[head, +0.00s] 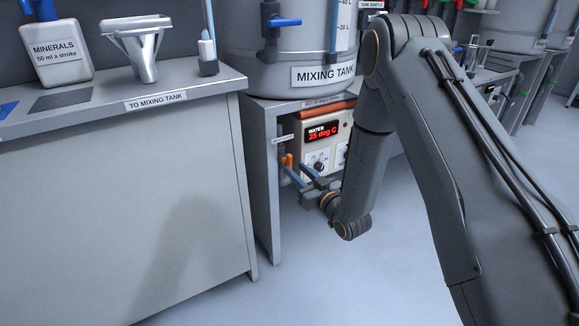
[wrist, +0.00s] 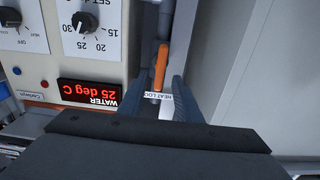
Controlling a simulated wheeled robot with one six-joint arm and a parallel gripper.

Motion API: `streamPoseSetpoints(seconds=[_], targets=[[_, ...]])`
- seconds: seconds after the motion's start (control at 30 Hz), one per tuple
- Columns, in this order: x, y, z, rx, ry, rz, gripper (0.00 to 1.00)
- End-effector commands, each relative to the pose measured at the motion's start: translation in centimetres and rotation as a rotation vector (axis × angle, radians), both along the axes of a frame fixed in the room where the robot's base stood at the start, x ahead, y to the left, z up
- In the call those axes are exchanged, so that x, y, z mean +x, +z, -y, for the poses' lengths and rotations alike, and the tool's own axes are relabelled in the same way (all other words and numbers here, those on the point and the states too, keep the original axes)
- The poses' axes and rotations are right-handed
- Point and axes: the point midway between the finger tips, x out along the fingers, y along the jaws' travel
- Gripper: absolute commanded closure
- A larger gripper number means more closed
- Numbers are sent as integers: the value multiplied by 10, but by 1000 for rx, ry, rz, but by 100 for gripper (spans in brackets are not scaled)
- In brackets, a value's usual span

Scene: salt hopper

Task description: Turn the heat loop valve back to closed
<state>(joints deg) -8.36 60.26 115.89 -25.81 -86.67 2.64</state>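The heat loop valve has an orange lever handle (head: 289,160) beside the heater box under the mixing tank. In the wrist view the orange handle (wrist: 160,67) stands lengthwise in the picture, with a white "HEAT LOO…" label (wrist: 158,96) below it, its end cut off. My gripper (head: 299,170) is at the valve. In the wrist view my gripper (wrist: 163,84) has its two blue-grey fingers apart, one on each side of the handle's line, with gaps showing. The valve body is mostly hidden.
The heater box (head: 322,150) reads "WATER 25 deg C" and has knobs close beside the fingers. The stand's grey side panel (head: 262,185) is close on the left. The mixing tank (head: 300,45) stands above. Floor in front is clear.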

Motion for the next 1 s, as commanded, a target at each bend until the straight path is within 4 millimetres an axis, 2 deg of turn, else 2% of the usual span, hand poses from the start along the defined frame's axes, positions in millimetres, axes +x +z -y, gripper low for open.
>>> streamPoseSetpoints(seconds=[0.2, 0.33, 0.73, 0.93, 1.0], targets=[[29, 0, -20, 0, 1, 2, 69], [41, 0, -27, -1, 0, 1, 69], [48, 0, -32, -1, -1, -2, 69], [48, 0, -32, -1, -1, -2, 100], [48, 0, -32, -1, -1, -2, 100]])
